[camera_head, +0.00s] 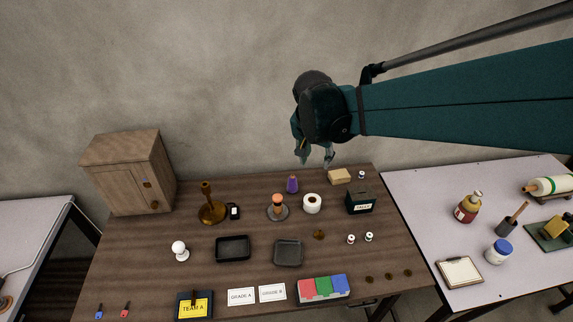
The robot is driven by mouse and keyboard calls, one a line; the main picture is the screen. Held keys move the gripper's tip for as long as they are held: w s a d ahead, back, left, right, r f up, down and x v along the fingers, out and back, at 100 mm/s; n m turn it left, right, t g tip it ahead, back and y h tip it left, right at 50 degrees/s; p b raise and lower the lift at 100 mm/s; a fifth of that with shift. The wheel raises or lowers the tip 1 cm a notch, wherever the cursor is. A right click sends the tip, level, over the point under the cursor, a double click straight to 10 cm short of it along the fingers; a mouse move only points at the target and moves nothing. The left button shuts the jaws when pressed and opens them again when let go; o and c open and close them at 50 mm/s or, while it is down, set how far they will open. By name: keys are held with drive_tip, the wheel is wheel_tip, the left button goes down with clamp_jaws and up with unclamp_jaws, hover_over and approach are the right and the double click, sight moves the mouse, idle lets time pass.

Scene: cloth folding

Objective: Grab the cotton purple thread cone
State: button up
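A small purple thread cone (292,184) stands upright near the back edge of the brown wooden table (210,285). My gripper (316,163) hangs from the teal arm above the table's back edge, a little above and to the right of the cone. Its two fingers point down and are spread apart, with nothing seen between them. The gripper and the cone look apart.
An orange-topped item on a round stand (278,206) and a white roll (312,203) stand in front of the cone. A tan block (339,176) and a dark box (360,203) are to its right. A brass stand (210,207) and wooden cabinet (130,172) are left.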

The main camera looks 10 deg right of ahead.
drive_tip(key=w+a+f+m+g+h, duration=0.1)
drive_tip(key=w+a+f+m, duration=0.3)
drive_tip(key=w+f, duration=0.5)
drive_tip(key=m+g+h+p, duration=0.1)
drive_tip(key=m, duration=0.1)
approach(292, 176)
drive_tip(key=d+f, duration=0.1)
drive_tip(key=f, duration=0.1)
drive_tip(key=shift+w+f+m, duration=0.1)
drive_tip(key=shift+w+m, duration=0.2)
drive_tip(key=shift+w, duration=0.1)
drive_tip(key=shift+x, duration=1.35)
drive_tip(key=shift+d, duration=0.15)
drive_tip(key=shift+x, duration=2.5)
drive_tip(key=shift+s, duration=0.1)
drive_tip(key=shift+c, duration=0.2)
drive_tip(key=c, duration=1.1)
